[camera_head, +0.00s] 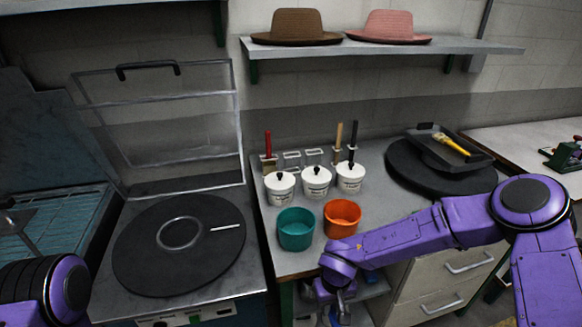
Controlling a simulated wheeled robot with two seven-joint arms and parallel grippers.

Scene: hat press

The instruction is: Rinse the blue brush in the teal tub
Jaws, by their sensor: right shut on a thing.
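The teal tub (296,236) stands upright on the worktop near its front left edge, its opening facing up. My right gripper (332,316) hangs at the bottom edge of the picture, in front of and below the tub, apart from it. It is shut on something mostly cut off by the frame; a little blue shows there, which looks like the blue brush. No blue brush shows in the rack or on the worktop. My left arm's purple link shows at the lower left, but its gripper is out of view.
An orange tub (342,224) stands right beside the teal one. Behind are several lidded white pots (316,184) and a rack with red, wooden and black handles. A yellow brush (452,144) lies on a dark tray. The open press (180,246) is on the left.

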